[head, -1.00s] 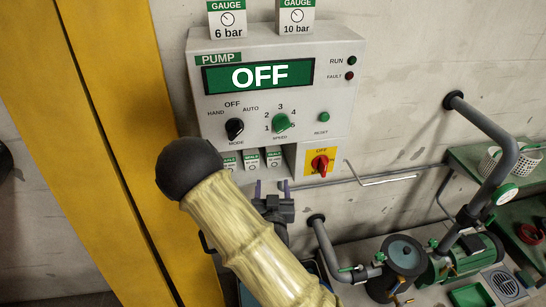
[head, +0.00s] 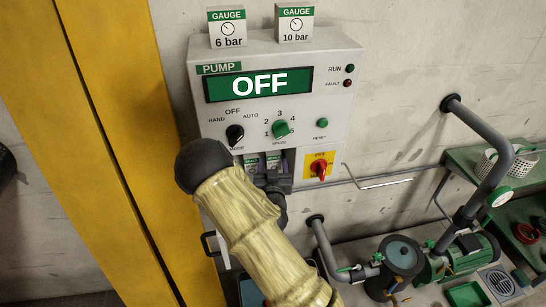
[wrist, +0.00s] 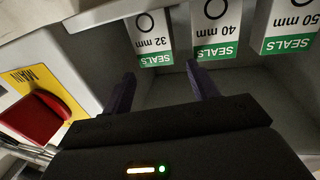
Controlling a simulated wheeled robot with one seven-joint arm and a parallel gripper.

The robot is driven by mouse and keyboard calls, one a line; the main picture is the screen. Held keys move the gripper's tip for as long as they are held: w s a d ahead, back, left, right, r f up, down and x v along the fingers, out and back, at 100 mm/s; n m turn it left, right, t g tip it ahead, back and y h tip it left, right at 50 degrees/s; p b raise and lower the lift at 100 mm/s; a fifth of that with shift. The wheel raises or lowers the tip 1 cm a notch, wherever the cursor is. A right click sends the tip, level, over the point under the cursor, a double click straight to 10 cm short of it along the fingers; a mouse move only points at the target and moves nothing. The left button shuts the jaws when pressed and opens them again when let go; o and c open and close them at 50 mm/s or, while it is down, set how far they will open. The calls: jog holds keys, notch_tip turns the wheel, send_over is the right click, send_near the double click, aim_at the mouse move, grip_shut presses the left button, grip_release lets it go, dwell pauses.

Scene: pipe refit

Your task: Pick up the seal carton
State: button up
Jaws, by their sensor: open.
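Several seal cartons with green SEALS bands sit in a recess under the pump panel. The wrist view shows them upside down: 32 mm (wrist: 153,40), 40 mm (wrist: 215,32) and 50 mm (wrist: 287,28). In the head view, two cartons show, a left one (head: 251,164) and a right one (head: 274,160), partly covered by my gripper. My gripper (wrist: 161,82) is open and empty, its two dark purple fingers pointing at the recess.
A red main switch (head: 319,169) on a yellow plate is close to the right of my gripper; it also shows in the wrist view (wrist: 35,118). Two gauge boxes stand on the pump panel (head: 215,122). A yellow column is at left, pipes and a green pump at right.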

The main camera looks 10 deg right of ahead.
aim_at(273, 157)
jog(key=shift+w+d, duration=0.1)
jog(key=shift+w, duration=0.55)
jog(key=shift+w, duration=0.1)
jog(key=shift+w+d+f+p, duration=0.1)
jog(key=shift+w+d+p, duration=0.1)
jog(key=shift+w+p, duration=0.45)
jog(key=shift+w+d+f+p, duration=0.15)
jog(key=shift+w+d+p, duration=0.05)
jog(key=shift+w, duration=0.8)
jog(key=shift+w+d+f+p, duration=0.1)
jog(key=shift+w+d+p, duration=0.1)
jog(key=shift+w+p, duration=0.45)
jog(key=shift+w, duration=0.1)
jog(key=c, duration=0.7)
jog(key=shift+r+b, duration=0.2)
jog(key=shift+b, duration=0.1)
